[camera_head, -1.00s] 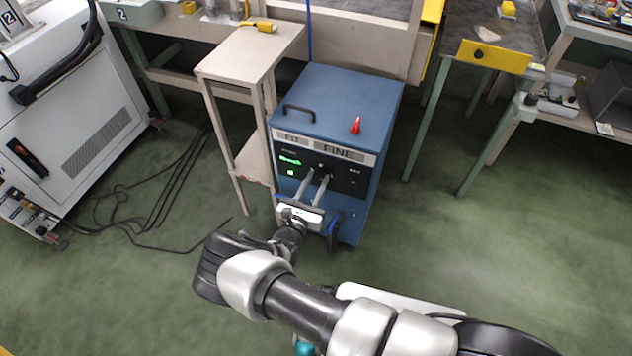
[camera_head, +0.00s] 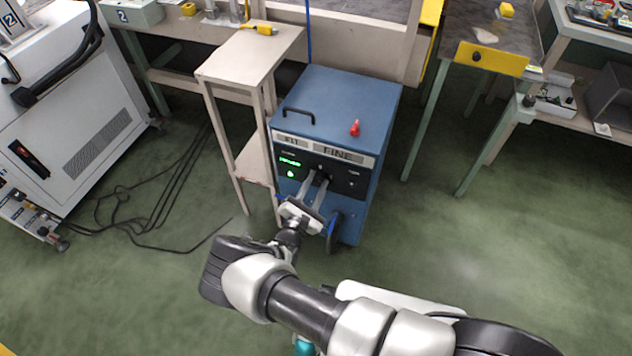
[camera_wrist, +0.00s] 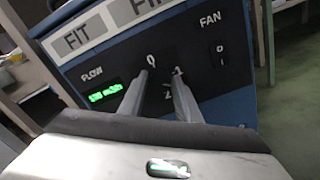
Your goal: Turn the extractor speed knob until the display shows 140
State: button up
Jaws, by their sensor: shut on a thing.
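The extractor is a blue box (camera_head: 345,100) with a black front panel (camera_head: 348,182). Its green lit display (camera_head: 290,161) also shows in the wrist view (camera_wrist: 105,92), where the digits are small and blurred; they end in "m3/h", and I cannot read the number surely. My gripper (camera_head: 318,175) reaches the panel. In the wrist view its two fingers (camera_wrist: 162,78) are shut on the dark speed knob, which they mostly hide. The marks 0, 1 and 2 show around it. The panel appears tilted in this view.
A small beige stand (camera_head: 250,55) is close to the extractor's left. A red object (camera_head: 355,128) and a black handle (camera_head: 298,112) are on the box's top. A FAN switch (camera_wrist: 221,55) is right of the knob. Cables lie on the floor at left; the floor at right is clear.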

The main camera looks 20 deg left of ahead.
jog(key=m+p, duration=0.1)
jog(key=m, duration=0.5)
jog(key=shift+d+f+m+p, duration=0.1)
jog(key=shift+m+p, duration=0.3)
dwell(0.4)
jog(key=o, duration=1)
jog(key=s, duration=0.5)
jog(key=s+a+p, duration=0.1)
jog(key=s, duration=0.5)
jog(key=s+p, duration=0.1)
jog(key=s, duration=0.5)
jog(key=shift+s+a, duration=0.2)
jog(key=shift+s, duration=0.05)
